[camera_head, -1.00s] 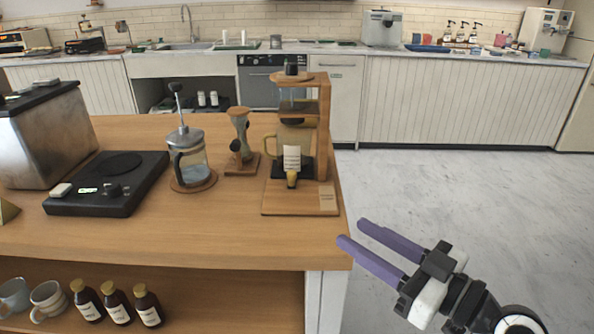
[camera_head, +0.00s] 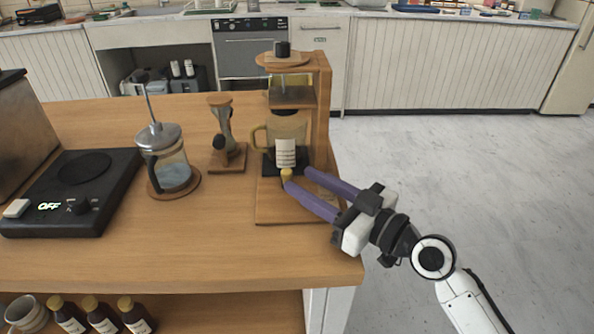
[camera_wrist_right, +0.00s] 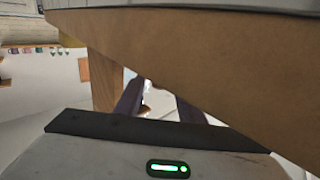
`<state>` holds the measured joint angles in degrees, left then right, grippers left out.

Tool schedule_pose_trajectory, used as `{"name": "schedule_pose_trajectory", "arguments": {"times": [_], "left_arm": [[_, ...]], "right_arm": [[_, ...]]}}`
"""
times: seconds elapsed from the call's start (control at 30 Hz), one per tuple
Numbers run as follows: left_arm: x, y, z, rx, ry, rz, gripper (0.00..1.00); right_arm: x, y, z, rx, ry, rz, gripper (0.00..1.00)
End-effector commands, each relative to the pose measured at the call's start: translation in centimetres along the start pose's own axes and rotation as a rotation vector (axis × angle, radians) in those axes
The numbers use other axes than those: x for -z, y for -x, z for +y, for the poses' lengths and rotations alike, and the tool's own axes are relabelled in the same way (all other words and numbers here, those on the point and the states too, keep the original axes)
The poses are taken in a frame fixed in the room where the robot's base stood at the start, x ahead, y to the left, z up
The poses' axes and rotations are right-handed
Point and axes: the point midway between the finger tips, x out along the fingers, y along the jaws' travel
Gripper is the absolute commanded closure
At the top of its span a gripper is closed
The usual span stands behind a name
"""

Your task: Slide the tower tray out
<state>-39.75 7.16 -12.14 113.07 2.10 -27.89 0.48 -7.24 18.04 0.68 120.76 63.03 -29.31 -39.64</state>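The wooden drip tower (camera_head: 319,120) stands at the right end of the wooden counter. Low in it is a dark tray-like part (camera_head: 269,166), with a white ribbed piece (camera_head: 285,153) and a gold knob (camera_head: 286,175) at its front. My right gripper (camera_head: 296,180) reaches in from the right, over the tower's base board (camera_head: 275,209). Its two purple fingers are apart, with the tips beside the knob. I cannot tell whether they touch it. In the right wrist view the fingers (camera_wrist_right: 155,105) are apart under a large wooden surface. My left gripper is not in view.
Several bottles and a cup (camera_head: 27,313) sit on the shelf below. The floor (camera_head: 450,160) on the right is clear.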

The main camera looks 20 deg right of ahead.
Motion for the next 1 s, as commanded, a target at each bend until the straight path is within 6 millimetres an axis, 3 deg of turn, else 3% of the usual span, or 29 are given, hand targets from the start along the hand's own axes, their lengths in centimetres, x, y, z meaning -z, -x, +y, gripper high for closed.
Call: {"name": "schedule_pose_trajectory", "arguments": {"times": [0.2,0.57,0.77,1.0], "left_arm": [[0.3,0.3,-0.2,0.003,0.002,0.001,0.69],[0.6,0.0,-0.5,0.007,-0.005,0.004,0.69],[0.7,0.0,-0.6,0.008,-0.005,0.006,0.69],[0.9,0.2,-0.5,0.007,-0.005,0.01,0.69]], "right_arm": [[0.1,-2.5,0.0,0.0,0.0,0.001,0.65],[-0.1,-3.0,-0.1,0.001,0.001,-0.001,0.65],[0.0,-3.0,0.0,0.001,0.001,0.0,0.98],[0.0,-3.0,-0.2,0.004,0.001,0.0,1.0]]}}
